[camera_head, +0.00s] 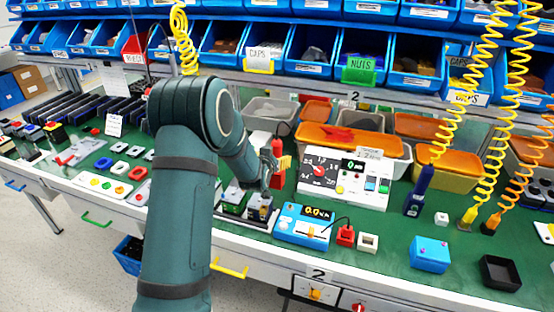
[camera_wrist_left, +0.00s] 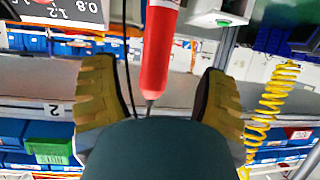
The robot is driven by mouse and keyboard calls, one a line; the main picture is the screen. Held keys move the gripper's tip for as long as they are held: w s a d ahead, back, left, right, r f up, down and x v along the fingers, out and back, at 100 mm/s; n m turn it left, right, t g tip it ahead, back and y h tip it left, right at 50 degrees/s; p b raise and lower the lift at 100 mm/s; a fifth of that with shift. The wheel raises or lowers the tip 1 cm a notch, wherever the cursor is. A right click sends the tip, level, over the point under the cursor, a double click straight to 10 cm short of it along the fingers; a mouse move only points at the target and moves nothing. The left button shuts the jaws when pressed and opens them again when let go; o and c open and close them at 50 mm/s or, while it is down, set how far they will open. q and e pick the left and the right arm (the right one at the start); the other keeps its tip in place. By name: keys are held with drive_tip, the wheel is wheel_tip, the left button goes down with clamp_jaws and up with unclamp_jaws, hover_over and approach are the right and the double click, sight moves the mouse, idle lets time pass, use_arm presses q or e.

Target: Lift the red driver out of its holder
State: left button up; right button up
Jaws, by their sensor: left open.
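The red driver (camera_wrist_left: 158,60) stands between the two yellow fingers of my left gripper (camera_wrist_left: 155,85) in the left wrist view. Gaps show on both sides of it, and its thin metal tip points toward the palm. In the head view a small part of the red driver (camera_head: 277,150) shows beside my left gripper (camera_head: 276,168), which is over the green bench and left of the white dial panel. The left gripper is open around the driver, not closed on it. I cannot make out the driver's holder. My right gripper is not in view.
The white dial panel (camera_head: 345,180) and a blue meter box (camera_head: 303,226) stand close to the right of the gripper. Small fixtures (camera_head: 247,204) sit below it. Yellow coiled cords (camera_head: 470,100) hang at the right. Blue bins (camera_head: 305,48) line the shelves above.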

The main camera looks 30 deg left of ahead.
sight(276, 155)
use_arm(q)
drive_tip(key=shift+d+b+x, duration=0.2)
drive_tip(key=shift+b+x, duration=0.2)
drive_tip(key=shift+x, duration=2.75)
drive_tip(key=shift+r, duration=0.15)
clamp_jaws()
